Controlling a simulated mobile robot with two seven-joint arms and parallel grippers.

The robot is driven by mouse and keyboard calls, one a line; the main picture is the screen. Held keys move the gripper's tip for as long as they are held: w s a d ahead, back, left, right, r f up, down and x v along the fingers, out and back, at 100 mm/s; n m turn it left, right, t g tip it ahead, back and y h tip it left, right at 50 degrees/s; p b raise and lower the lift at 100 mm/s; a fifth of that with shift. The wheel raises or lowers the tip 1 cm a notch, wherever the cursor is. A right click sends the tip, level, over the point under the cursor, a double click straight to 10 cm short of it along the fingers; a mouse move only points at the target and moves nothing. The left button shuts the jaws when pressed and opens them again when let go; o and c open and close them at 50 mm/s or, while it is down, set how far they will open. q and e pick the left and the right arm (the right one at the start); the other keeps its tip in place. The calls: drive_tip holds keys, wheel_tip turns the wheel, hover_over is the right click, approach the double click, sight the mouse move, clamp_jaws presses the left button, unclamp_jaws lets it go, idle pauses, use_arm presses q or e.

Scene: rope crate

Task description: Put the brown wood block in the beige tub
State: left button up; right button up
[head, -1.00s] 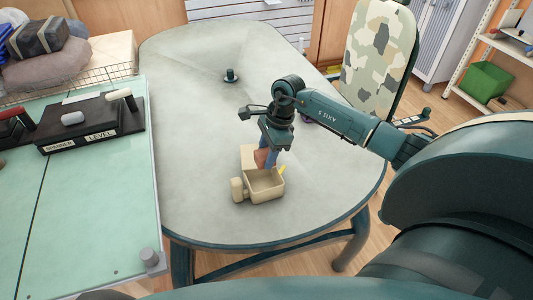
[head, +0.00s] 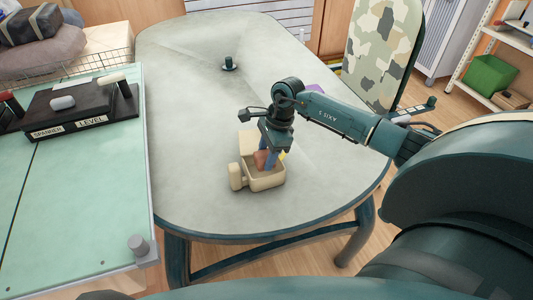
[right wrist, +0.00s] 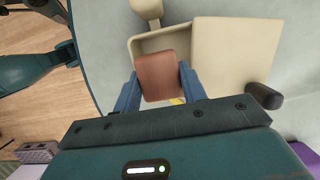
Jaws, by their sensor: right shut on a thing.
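The brown wood block (head: 261,159) is between the fingers of my right gripper (head: 267,160), which is shut on it. In the right wrist view the block (right wrist: 161,75) is between the two blue fingers (right wrist: 160,90). The beige tub (head: 264,183) stands on the table, and the block is over or inside its opening. In the right wrist view the tub's rim (right wrist: 150,42) shows behind the block. I cannot tell whether the block touches the tub floor. My left gripper is not in view.
A beige block-like piece (head: 247,143) is just behind the tub, and a beige cylinder (head: 236,177) is at its left. A small dark knob-like object (head: 228,64) stands farther back on the grey table (head: 190,130). The table's left side is clear.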

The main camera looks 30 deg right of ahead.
idle(0.3)
drive_tip(key=o, duration=1.1)
drive_tip(key=shift+c, duration=0.2)
